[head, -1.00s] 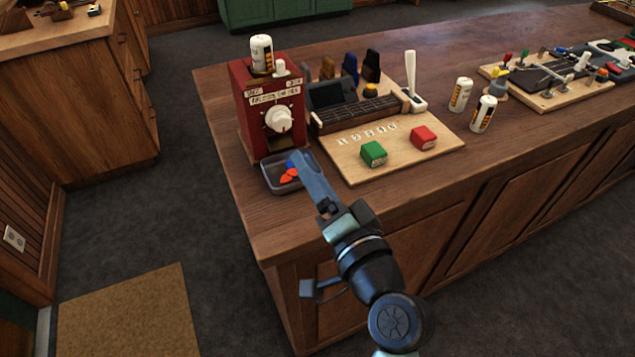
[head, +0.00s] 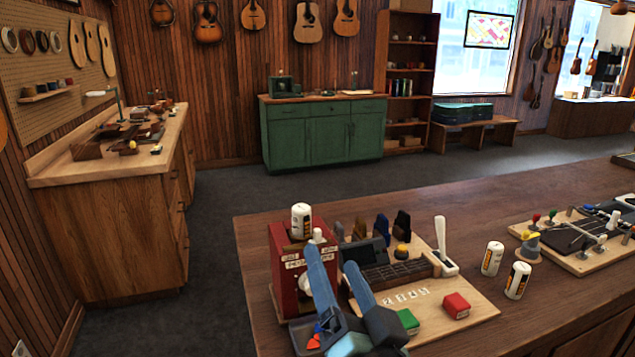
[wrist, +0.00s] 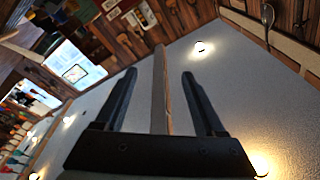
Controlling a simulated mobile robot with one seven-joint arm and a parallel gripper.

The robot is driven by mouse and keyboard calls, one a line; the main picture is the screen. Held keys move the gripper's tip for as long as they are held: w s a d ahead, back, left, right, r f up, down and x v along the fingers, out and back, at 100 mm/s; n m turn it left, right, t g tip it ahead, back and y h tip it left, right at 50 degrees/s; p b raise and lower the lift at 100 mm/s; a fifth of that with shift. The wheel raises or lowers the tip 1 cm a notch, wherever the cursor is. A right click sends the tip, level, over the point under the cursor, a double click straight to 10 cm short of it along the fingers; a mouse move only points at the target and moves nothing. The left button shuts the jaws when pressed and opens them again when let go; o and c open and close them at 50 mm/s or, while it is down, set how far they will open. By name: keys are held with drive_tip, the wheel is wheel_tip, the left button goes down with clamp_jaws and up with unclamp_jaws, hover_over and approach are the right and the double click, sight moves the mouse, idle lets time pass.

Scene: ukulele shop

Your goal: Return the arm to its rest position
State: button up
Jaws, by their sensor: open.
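My gripper (head: 334,272) is in the lower middle of the head view, raised above the near left part of the counter, in front of the red box. Its two blue-grey fingers are apart and point up and away. In the wrist view my gripper (wrist: 160,85) also shows two dark fingers spread wide. Nothing is held between them; the room's walls and bright lights show beyond them. The rest of my arm runs off the bottom of the head view.
The red box (head: 284,265) with a white bottle (head: 301,221) on top stands behind my gripper. Two white bottles (head: 492,258) stand farther right. Grey floor (head: 225,185) lies open beyond the counter.

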drive_tip(key=s+a+r+n+t+h+p, duration=0.1)
drive_tip(key=s+r, duration=0.3)
drive_tip(key=r, duration=0.7)
drive_tip(key=s+r+n+t+h+p, duration=0.1)
drive_tip(key=s+r+t, duration=0.3)
drive_tip(key=r, duration=0.7)
drive_tip(key=s+a+r+n+t+h+p, duration=0.1)
drive_tip(key=s+r+n+t+h+p, duration=0.1)
drive_tip(key=r, duration=0.9)
drive_tip(key=shift+s+a+r+n+t, duration=0.35)
drive_tip(key=shift+s+t, duration=0.35)
drive_tip(key=shift+s, duration=0.55)
